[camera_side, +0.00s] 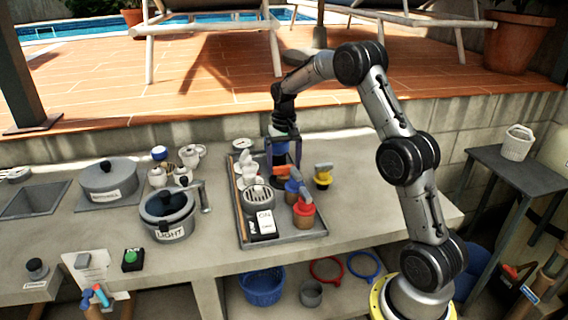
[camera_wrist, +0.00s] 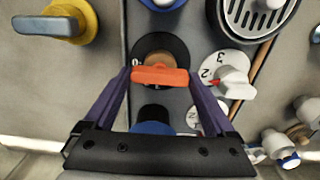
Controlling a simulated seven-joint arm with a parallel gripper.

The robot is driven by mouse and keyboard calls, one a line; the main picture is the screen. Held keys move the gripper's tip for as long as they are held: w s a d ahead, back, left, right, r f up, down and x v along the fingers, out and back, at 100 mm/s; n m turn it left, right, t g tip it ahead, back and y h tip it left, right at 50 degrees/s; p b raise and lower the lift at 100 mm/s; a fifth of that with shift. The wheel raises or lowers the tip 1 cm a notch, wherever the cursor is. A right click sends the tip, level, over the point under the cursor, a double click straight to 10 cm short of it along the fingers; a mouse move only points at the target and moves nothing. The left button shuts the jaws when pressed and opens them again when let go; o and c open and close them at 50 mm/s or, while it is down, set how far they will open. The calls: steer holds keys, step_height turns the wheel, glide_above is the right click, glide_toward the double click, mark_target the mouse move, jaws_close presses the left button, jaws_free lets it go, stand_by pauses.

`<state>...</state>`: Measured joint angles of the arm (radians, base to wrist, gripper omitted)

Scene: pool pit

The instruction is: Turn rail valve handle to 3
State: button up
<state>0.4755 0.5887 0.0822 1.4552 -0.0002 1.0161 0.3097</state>
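An orange bar handle (camera_wrist: 160,76) sits on a brown hub over a round black dial (camera_wrist: 150,46); a "0" shows at its left rim. I take it as the valve handle; other numbers are hidden or unreadable. My gripper (camera_wrist: 160,73) is above the dial, its purple fingers wide apart at the two ends of the bar. Whether the tips touch the bar cannot be told. In the side view the orange handle (camera_side: 281,171) shows between the fingers of my gripper (camera_side: 283,165), over the back of the grey tray (camera_side: 286,242).
A white knob (camera_wrist: 232,80) with a red pointer, by "2" and "3", stands close right of the dial. A yellow-based handle (camera_wrist: 62,24) is at upper left. The tray holds a grille-topped part (camera_side: 259,196) and a red-capped handle (camera_side: 304,209). A "LIGHT" pot (camera_side: 168,212) stands left.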

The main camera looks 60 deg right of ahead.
steer(key=c, duration=0.6)
steer(key=shift+n, duration=0.4)
steer(key=n, duration=0.3)
steer(key=shift+r+n, duration=0.1)
steer(key=shift+n, duration=0.3)
steer(key=n, duration=1.3)
steer(key=shift+n, duration=0.4)
